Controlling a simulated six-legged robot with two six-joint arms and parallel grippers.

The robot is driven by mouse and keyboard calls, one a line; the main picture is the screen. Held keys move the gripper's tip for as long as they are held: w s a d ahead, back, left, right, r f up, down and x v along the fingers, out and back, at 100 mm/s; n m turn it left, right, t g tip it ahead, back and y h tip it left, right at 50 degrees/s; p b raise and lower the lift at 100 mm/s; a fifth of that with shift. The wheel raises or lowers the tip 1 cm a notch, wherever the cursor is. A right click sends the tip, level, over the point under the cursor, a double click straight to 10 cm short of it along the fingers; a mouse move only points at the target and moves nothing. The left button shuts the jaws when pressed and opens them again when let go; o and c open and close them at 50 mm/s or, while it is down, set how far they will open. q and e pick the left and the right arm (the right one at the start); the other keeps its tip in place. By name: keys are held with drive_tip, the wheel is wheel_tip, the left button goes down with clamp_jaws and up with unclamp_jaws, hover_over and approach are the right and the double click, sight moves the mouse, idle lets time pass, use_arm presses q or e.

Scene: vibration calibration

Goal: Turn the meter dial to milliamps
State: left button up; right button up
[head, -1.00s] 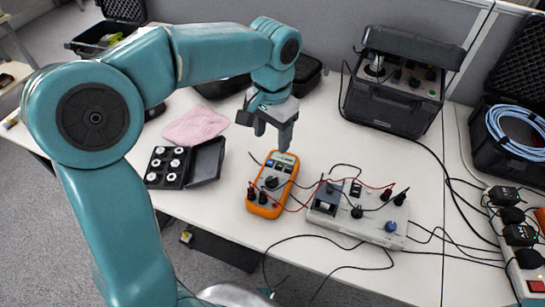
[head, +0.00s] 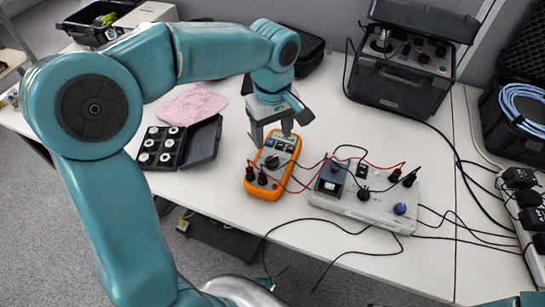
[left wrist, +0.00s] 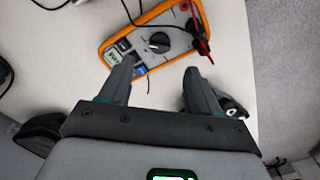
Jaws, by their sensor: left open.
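The orange multimeter (head: 263,187) lies on the white table in the middle of the head view, its dark round dial (head: 271,162) facing up. In the left wrist view the meter (left wrist: 172,62) lies just beyond the fingertips, with the dial (left wrist: 158,42) roughly between the fingers' lines and apart from them. My left gripper (head: 273,139) is open and empty, pointing down over the display end of the meter; its two fingers also show in the left wrist view (left wrist: 161,67). It hides part of the display. My right gripper is out of view.
Red and black leads run from the meter to a grey test box (head: 365,200) on its right. A black case of weights (head: 180,148) and a pink cloth (head: 192,104) lie to the left. A black instrument case (head: 400,85) stands behind. Cables cross the front table.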

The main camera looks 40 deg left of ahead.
sight(273, 158)
use_arm(q)
wheel_tip(273, 158, down, 8)
drive_tip(key=shift+f+b, duration=0.25)
drive_tip(key=shift+b, duration=0.4)
drive_tip(key=c, duration=1)
